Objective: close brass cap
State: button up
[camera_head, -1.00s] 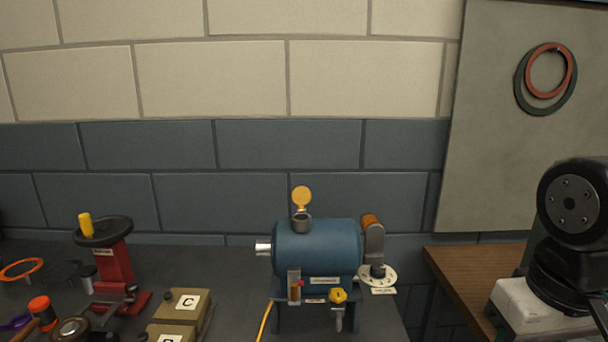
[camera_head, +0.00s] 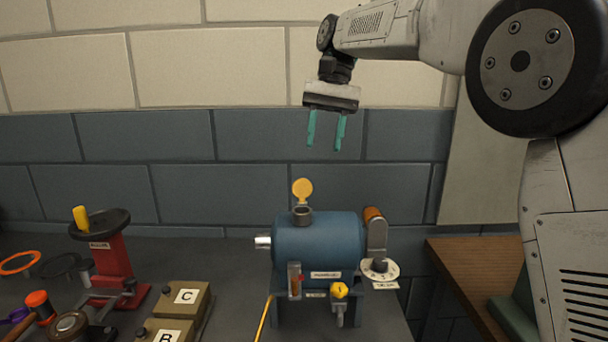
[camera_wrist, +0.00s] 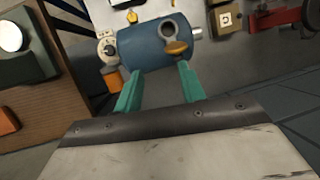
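The round brass cap (camera_head: 302,189) stands raised and open on its hinge, above the dark filler neck (camera_head: 302,214) on top of the blue cylindrical casing (camera_head: 322,240). In the wrist view the cap (camera_wrist: 177,47) shows beside the open neck (camera_wrist: 168,29). My gripper (camera_head: 325,147) hangs above the casing, slightly right of the cap and apart from it, its two teal fingers pointing down. The fingers are spread with nothing between them. In the wrist view the fingers (camera_wrist: 157,82) show at the near side of the casing.
An orange-handled crank (camera_head: 375,232) and a white dial (camera_head: 381,270) are at the casing's right. A yellow knob (camera_head: 340,290) is at its front. Left on the bench are a box marked C (camera_head: 186,296) and a red stand (camera_head: 113,268). The wall is behind.

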aim_at(302, 190)
jog(key=shift+g, duration=0.3)
jog(key=a+f, duration=0.1)
jog(key=f, duration=0.1)
jog(key=a+f, duration=0.2)
jog(key=f, duration=0.1)
jog(key=a+f, duration=0.1)
jog(key=f, duration=0.2)
jog(key=shift+s+a+f, duration=0.1)
jog(key=shift+s+a, duration=0.05)
grip_shut()
